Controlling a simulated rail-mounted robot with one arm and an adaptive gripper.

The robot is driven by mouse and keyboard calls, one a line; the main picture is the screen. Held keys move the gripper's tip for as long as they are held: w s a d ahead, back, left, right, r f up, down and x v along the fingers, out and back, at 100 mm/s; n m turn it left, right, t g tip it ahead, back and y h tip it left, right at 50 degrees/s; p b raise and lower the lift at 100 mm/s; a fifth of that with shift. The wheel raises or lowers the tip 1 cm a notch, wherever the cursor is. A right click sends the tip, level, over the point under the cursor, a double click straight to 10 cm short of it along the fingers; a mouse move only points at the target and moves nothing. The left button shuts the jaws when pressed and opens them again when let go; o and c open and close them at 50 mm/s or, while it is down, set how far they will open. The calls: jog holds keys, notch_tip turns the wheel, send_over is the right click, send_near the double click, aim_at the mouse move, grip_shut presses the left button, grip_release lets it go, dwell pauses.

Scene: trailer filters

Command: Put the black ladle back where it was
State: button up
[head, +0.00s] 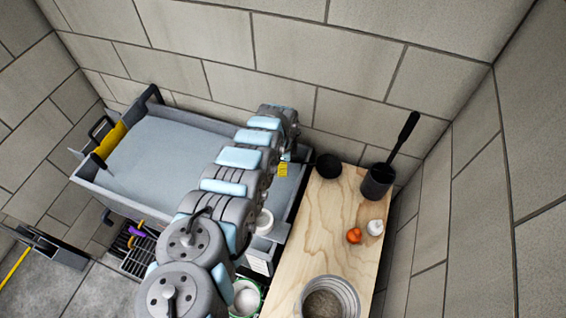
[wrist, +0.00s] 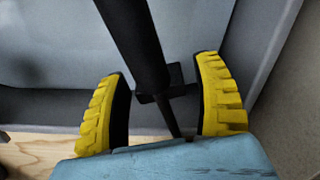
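The black ladle shows in the head view as a round dark bowl (head: 328,165) over the far left corner of the wooden counter. Its handle runs left to my gripper (head: 283,168), which is beside the counter over the right side of the grey basin. In the wrist view the ladle's dark handle (wrist: 137,45) passes between the yellow fingers of my gripper (wrist: 163,88). Dark blocks meet the handle from both sides, and I take them for the finger pads closed on it.
A black canister (head: 378,183) with a black-handled utensil stands at the wooden counter's (head: 325,220) far right. An orange item (head: 354,235), a white item (head: 375,228) and a metal pot (head: 328,284) stand nearer. The grey basin (head: 165,150) lies left; walls close the back and right.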

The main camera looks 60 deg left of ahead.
jog(key=shift+r, duration=0.15)
jog(key=shift+w+r, duration=0.1)
jog(key=shift+r, duration=1.4)
jog(key=shift+s+d+r, duration=0.1)
jog(key=shift+r, duration=1.85)
jog(key=shift+s+d+r, duration=0.1)
jog(key=shift+r, duration=2.25)
